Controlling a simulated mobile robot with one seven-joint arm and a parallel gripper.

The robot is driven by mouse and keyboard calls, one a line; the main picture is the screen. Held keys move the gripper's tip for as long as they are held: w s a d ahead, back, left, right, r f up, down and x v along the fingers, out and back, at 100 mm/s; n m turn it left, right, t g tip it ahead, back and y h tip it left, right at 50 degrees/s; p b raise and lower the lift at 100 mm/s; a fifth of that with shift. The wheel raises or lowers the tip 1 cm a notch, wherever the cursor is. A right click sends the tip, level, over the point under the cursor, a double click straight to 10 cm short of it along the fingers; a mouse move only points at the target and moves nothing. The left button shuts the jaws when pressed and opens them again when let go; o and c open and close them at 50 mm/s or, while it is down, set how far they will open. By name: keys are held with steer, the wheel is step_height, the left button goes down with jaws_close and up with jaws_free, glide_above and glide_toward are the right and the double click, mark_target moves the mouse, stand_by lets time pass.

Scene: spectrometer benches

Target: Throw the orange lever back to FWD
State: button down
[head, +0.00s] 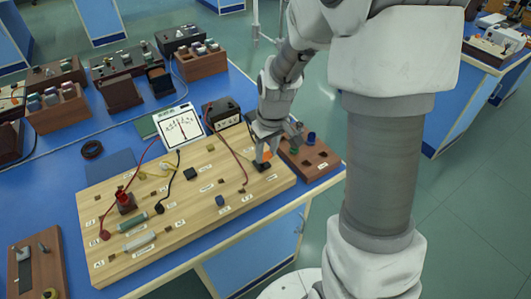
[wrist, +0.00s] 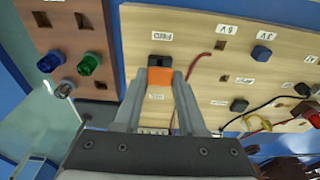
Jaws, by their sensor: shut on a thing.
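The orange lever (wrist: 160,76) stands on a small black switch base (wrist: 159,61) on the pale wooden board. My gripper (wrist: 161,88) has a finger on each side of the lever and is shut on it. In the wrist view the FWD label (wrist: 166,36) lies above the switch base. Another label (wrist: 155,97) lies below, between my fingers, too small to read. In the head view my gripper (head: 265,151) reaches down to the board's right end, and a bit of the orange lever (head: 257,166) shows beside it. The lever's exact tilt is hard to tell.
A dark wooden block (head: 322,161) with a green knob (wrist: 88,64) and a blue knob (wrist: 50,62) stands close beside the switch. A red wire (wrist: 189,80) runs over the board nearby. A white meter (head: 182,128) and a black supply box (head: 222,112) stand behind.

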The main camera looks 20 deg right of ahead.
steer(key=shift+c, duration=2.4)
jaws_free()
step_height(320, 180, up, 17)
steer(key=s+p, duration=0.2)
steer(key=p, duration=0.1)
steer(key=shift+s+d+r, duration=0.15)
steer(key=shift+s+d, duration=0.15)
steer(key=shift+d, duration=0.15)
steer(key=s+r+m+t+p, duration=0.1)
steer(key=s+r, duration=0.3)
steer(key=s, duration=0.4)
steer(key=s+a+r+m+t+p, duration=0.1)
steer(key=s+r+m+t, duration=0.1)
steer(key=s, duration=0.6)
steer(key=shift+s+r+m+t+h, duration=0.3)
steer(key=shift+s+r+t, duration=0.1)
steer(key=shift+r, duration=0.5)
